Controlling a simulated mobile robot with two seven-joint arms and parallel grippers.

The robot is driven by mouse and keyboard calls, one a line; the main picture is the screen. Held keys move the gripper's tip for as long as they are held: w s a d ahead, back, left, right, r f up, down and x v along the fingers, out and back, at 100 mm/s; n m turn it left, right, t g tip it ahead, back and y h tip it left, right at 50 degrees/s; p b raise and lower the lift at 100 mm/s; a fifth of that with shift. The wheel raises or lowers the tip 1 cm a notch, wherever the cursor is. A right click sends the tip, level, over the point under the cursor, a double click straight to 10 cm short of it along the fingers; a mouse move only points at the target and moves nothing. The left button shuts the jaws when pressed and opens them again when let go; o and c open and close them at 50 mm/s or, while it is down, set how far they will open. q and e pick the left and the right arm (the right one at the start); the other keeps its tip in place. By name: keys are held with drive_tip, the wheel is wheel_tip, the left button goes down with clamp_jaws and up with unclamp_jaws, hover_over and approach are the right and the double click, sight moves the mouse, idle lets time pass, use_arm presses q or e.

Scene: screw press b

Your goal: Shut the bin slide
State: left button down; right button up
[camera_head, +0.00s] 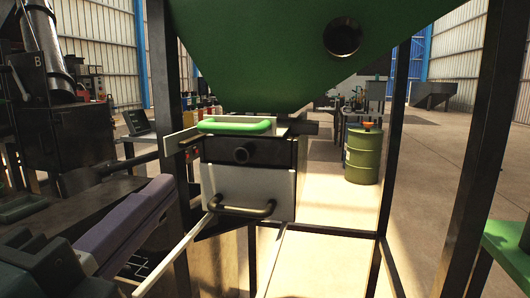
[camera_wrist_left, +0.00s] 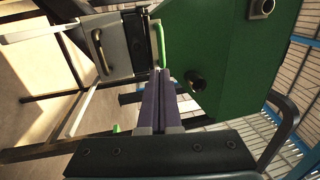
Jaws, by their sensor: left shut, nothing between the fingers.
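The bin slide's green bar handle (camera_head: 235,126) sits under the big green hopper (camera_head: 290,50), above a dark housing. A pale plate edge (camera_head: 178,142) shows to the left of the handle; how far the slide stands out is hard to tell. My left gripper (camera_head: 168,190) points toward the housing from the lower left, its purple-grey fingers shut and empty. In the left wrist view the fingertips (camera_wrist_left: 161,72) appear close to one end of the green handle (camera_wrist_left: 158,45); contact cannot be told. My right gripper is not in view.
Below the slide is a pale drawer front (camera_head: 250,190) with a dark handle (camera_head: 240,208). Dark frame posts (camera_head: 480,150) stand on both sides. A pale bar (camera_head: 178,262) runs low in front. A green drum (camera_head: 363,155) stands behind on open floor.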

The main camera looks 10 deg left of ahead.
use_arm(q)
drive_tip(key=p, duration=0.4)
approach(223, 131)
drive_tip(key=w, duration=0.3)
drive_tip(key=w+r, duration=0.1)
drive_tip(key=w, duration=0.2)
drive_tip(key=shift+w+d+r, duration=0.1)
drive_tip(key=shift+w+r, duration=0.05)
drive_tip(key=shift+w, duration=0.15)
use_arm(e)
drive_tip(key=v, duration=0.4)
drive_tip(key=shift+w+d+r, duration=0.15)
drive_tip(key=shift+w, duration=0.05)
